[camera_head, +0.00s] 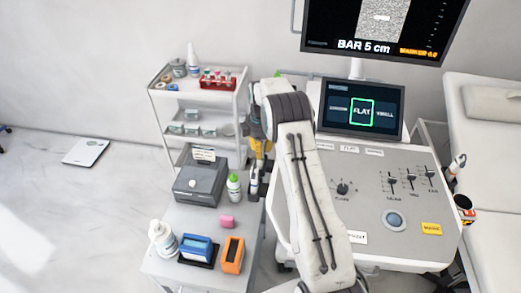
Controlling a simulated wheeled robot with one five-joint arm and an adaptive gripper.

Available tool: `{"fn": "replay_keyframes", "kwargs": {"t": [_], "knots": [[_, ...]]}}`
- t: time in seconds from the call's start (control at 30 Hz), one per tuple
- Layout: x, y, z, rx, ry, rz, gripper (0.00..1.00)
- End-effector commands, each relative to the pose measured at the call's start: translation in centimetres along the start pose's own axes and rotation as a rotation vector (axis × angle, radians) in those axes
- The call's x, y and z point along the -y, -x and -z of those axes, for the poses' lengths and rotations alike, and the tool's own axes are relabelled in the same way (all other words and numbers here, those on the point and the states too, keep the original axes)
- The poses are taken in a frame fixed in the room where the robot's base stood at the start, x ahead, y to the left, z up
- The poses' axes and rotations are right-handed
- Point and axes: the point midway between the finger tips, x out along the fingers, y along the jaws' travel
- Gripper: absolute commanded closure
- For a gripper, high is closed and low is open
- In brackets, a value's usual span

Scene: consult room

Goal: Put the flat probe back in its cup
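My arm reaches up the middle of the view, and my gripper (258,160) hangs at its far end, between the console and the small carts. A slim white and dark object (254,179) shows just below the gripper; it may be the flat probe, but it is too small to be sure. Whether the fingers close on it cannot be told. The console (375,190) has a screen (362,110) with "FLAT" framed in green. At its right side are a white probe-like piece (457,164) and a dark cup (464,204). No cup for the flat probe is clearly visible.
A near cart (190,219) holds a grey box (199,180), a green-capped bottle (234,187), a white bottle (162,239), and blue and orange items. A white shelf cart (200,94) stands behind.

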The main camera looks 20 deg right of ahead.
Motion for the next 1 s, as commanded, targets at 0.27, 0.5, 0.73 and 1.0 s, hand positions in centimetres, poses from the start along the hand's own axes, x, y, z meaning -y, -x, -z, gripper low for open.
{"fn": "replay_keyframes", "kwargs": {"t": [0.27, 0.5, 0.73, 1.0], "knots": [[-0.03, -0.11, 0.01, -0.001, 0.0, -0.001, 1.0], [-0.03, -0.33, 0.01, 0.0, 0.0, -0.001, 1.0], [-0.02, -0.52, 0.01, 0.0, 0.0, -0.001, 1.0], [-0.02, -0.53, 0.01, 0.0, 0.0, -0.001, 1.0]]}}
